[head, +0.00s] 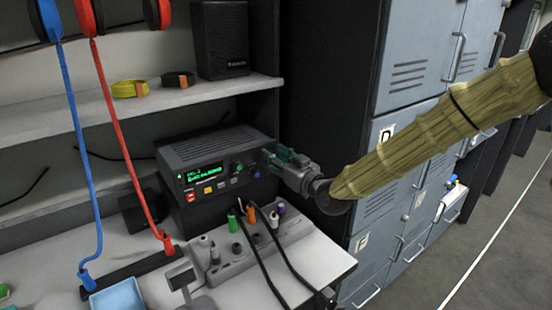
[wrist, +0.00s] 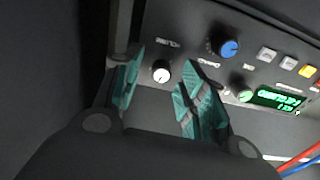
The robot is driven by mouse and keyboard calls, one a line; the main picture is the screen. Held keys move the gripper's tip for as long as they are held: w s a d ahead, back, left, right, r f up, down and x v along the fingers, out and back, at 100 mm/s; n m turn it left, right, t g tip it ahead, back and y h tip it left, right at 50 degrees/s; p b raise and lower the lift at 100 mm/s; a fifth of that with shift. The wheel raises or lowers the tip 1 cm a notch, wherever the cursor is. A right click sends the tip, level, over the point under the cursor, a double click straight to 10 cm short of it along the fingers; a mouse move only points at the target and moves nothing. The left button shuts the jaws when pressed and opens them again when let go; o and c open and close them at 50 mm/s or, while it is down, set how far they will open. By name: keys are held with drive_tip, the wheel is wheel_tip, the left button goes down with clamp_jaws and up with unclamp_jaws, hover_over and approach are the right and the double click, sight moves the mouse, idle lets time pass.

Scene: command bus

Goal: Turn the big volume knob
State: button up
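A dark radio unit (head: 212,150) with a lit green display (head: 207,177) stands on the desk. A blue knob (head: 257,173) shows on its right front, and it also shows in the wrist view (wrist: 229,48). A white knob (wrist: 161,71) and a pale green knob (wrist: 246,96) are on the same panel. I cannot tell for certain which is the volume knob. My gripper (head: 275,157) is at the radio's right front. In the wrist view my gripper (wrist: 164,88) is open, its teal pads on either side of the white knob in the picture. Contact is not clear.
A grey control box (head: 240,262) with coloured knobs and black cables sits below the radio. A black speaker (head: 220,40) stands on the shelf above. Blue and red headset cables (head: 113,120) hang at left. Grey lockers (head: 420,60) stand at right.

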drive_tip(key=v, duration=1.2)
drive_tip(key=shift+f, duration=0.1)
